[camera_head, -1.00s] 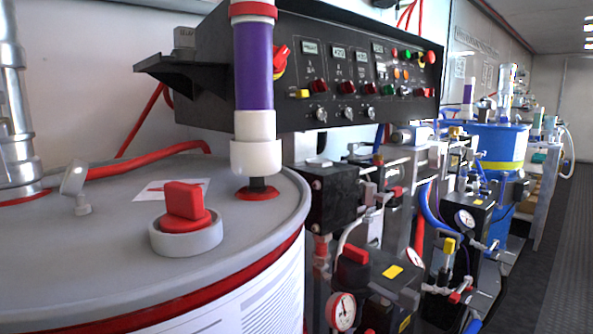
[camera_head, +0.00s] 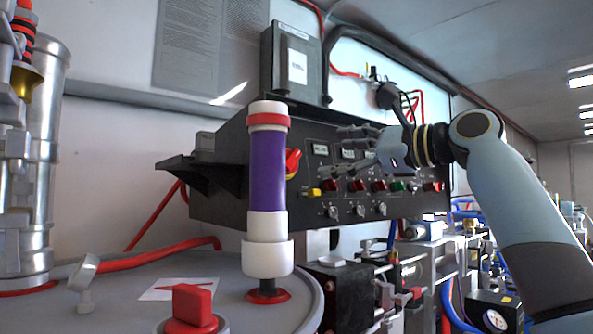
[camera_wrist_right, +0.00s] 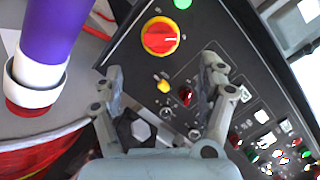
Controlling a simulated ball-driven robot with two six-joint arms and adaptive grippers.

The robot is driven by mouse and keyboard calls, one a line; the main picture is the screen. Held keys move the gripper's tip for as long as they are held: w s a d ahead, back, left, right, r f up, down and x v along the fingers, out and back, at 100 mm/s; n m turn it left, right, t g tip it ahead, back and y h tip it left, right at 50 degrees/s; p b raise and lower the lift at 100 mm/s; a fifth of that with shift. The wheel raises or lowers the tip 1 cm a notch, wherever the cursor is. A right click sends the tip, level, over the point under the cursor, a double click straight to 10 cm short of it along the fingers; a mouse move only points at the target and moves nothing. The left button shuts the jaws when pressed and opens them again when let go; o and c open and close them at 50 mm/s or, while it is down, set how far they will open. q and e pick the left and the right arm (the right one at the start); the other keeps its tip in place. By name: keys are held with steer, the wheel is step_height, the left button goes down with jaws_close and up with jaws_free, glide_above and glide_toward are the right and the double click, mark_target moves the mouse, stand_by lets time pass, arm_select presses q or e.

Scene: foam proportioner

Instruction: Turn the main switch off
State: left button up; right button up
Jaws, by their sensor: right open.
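The main switch (camera_head: 292,161) is a red rotary knob on a yellow plate at the left end of the black control panel (camera_head: 225,170). In the head view a purple tube partly covers it. In the right wrist view the knob (camera_wrist_right: 160,37) shows whole, with a white mark pointing right. My right gripper (camera_head: 340,152) is open and empty in front of the panel, right of the switch. In the right wrist view its fingers (camera_wrist_right: 162,72) stand apart, and the switch appears beyond them, between their lines and not touched. My left gripper is not in view.
The upright purple tube (camera_head: 268,175) with white ends stands on the grey drum (camera_head: 240,312), close left of the switch. A black bracket (camera_head: 190,168) juts from the panel's left. Below the switch are a yellow button (camera_wrist_right: 163,86) and red buttons.

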mark_target(294, 158)
steer(key=b+x, duration=0.1)
steer(key=x, duration=0.9)
steer(key=shift+s+b, duration=0.1)
steer(key=shift+b, duration=0.25)
steer(key=shift+a, duration=0.15)
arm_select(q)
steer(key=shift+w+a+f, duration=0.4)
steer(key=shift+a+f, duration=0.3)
arm_select(e)
steer(key=shift+w+a, duration=0.1)
steer(key=shift+w, duration=0.15)
steer(key=shift+c, duration=0.4)
steer(key=c, duration=1.1)
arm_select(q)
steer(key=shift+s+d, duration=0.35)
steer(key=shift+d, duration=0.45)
